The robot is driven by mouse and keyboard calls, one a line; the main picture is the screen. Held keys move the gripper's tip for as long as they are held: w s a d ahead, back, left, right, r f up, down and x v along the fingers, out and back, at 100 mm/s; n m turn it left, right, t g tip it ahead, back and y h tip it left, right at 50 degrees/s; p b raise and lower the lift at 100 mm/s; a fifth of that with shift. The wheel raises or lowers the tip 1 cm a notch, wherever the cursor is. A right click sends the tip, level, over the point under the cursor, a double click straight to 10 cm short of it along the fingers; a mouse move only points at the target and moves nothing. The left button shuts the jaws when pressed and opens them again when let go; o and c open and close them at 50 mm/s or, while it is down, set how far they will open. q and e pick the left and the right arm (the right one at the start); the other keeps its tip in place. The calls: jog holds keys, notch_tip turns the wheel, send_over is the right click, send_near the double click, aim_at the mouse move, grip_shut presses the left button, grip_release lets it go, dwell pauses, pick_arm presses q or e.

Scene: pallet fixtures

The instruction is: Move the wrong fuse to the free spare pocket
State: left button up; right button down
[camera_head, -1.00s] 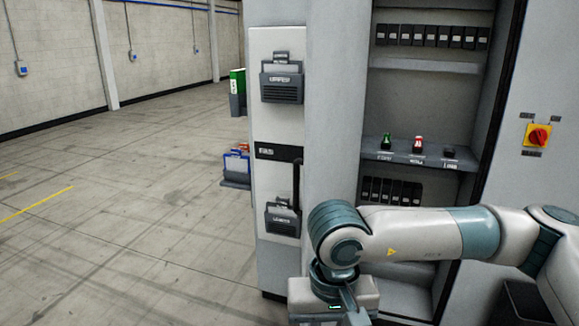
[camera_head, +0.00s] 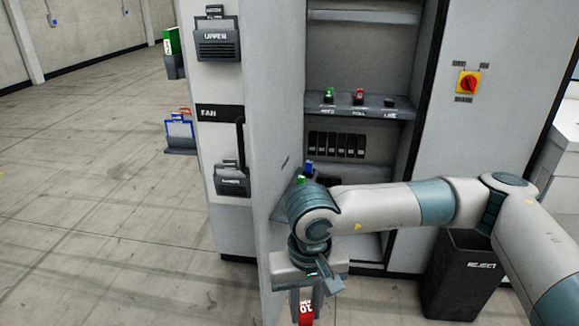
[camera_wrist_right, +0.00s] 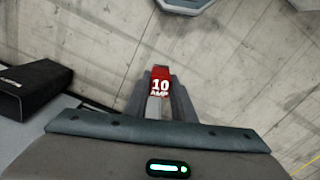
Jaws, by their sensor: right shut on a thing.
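My right gripper (camera_head: 308,296) is shut on a red fuse (camera_head: 306,310) in front of the cabinet. In the wrist view the same fuse (camera_wrist_right: 160,80) reads "10 AMP" and sits between the fingers above the floor. On the cabinet's middle shelf (camera_head: 345,111), a green fuse (camera_head: 328,96) and another red fuse (camera_head: 360,95) stand in the left and middle positions. The right position (camera_head: 390,102) shows only a dark holder. Lower down, a green item (camera_head: 300,180) and a blue item (camera_head: 309,168) are partly hidden by my arm. The spare pockets cannot be made out. My left gripper is out of view.
The open cabinet door (camera_head: 285,150) stands left of the shelves. A black bin marked REJECT (camera_head: 464,275) stands at the right. A red and yellow rotary switch (camera_head: 468,83) is on the right panel. Open floor (camera_head: 110,200) lies to the left.

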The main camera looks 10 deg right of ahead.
jog(key=d, duration=0.9)
jog(key=shift+s+d, duration=0.15)
jog(key=shift+d, duration=0.1)
